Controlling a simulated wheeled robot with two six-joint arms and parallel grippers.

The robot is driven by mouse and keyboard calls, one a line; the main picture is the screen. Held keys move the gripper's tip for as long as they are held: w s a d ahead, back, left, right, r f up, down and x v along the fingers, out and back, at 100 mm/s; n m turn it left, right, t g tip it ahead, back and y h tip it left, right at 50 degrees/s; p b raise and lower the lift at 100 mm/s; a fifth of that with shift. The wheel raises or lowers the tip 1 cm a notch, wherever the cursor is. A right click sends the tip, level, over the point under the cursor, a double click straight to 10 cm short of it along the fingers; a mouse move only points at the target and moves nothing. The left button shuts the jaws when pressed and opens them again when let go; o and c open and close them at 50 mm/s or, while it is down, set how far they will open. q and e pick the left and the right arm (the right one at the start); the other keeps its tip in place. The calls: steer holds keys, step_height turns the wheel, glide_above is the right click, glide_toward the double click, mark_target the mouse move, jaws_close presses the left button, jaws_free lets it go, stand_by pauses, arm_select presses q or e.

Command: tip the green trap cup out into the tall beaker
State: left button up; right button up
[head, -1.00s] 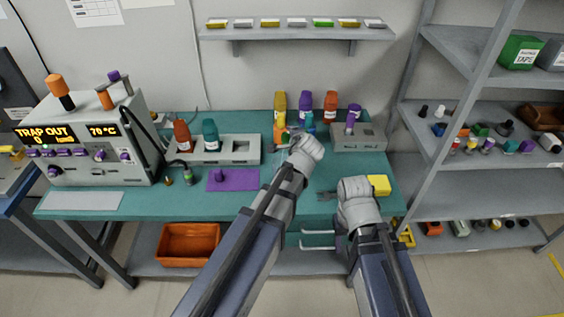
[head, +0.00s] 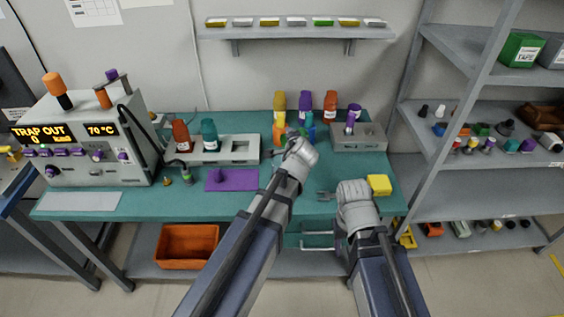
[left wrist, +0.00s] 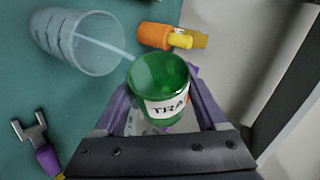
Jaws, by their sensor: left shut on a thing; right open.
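In the left wrist view my left gripper (left wrist: 165,118) is shut on the green trap cup (left wrist: 158,82), its purple fingers on either side. The cup has a white label, partly hidden, reading "TRA". Its open mouth faces the camera; I cannot tell what is inside. In the head view my left gripper (head: 283,143) is over the back middle of the bench, and cup and beaker are hard to make out. My right gripper (head: 326,196) is open and empty near the front edge.
An orange piece (left wrist: 153,36) with a yellow one lies right of the beaker. Yellow, purple and orange bottles (head: 305,102) stand at the back.

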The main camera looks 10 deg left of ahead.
arm_select(q)
steer(key=shift+s+a+r+n+t+h+b, duration=0.1)
steer(key=shift+s+a+n+t+h+b, duration=0.15)
steer(key=shift+n+t+b, duration=0.35)
arm_select(e)
steer(key=shift+s+f, duration=0.2)
steer(key=shift+f, duration=0.55)
stand_by(0.3)
arm_select(q)
steer(key=shift+s+a+r+n+t+h+b, duration=0.15)
steer(key=shift+n+t+h+b, duration=0.15)
steer(key=shift+t+b, duration=0.15)
steer(key=shift+s+a+r+n+t+h+b, duration=0.1)
steer(key=shift+n+t+h+b, duration=0.2)
steer(key=shift+b, duration=0.25)
arm_select(e)
steer(key=shift+s+d+f, duration=0.15)
steer(key=shift+d+f, duration=0.05)
steer(key=shift+f, duration=0.3)
steer(key=shift+s+d+f, duration=0.1)
steer(key=shift+d+f, duration=0.1)
steer(key=shift+f, duration=0.25)
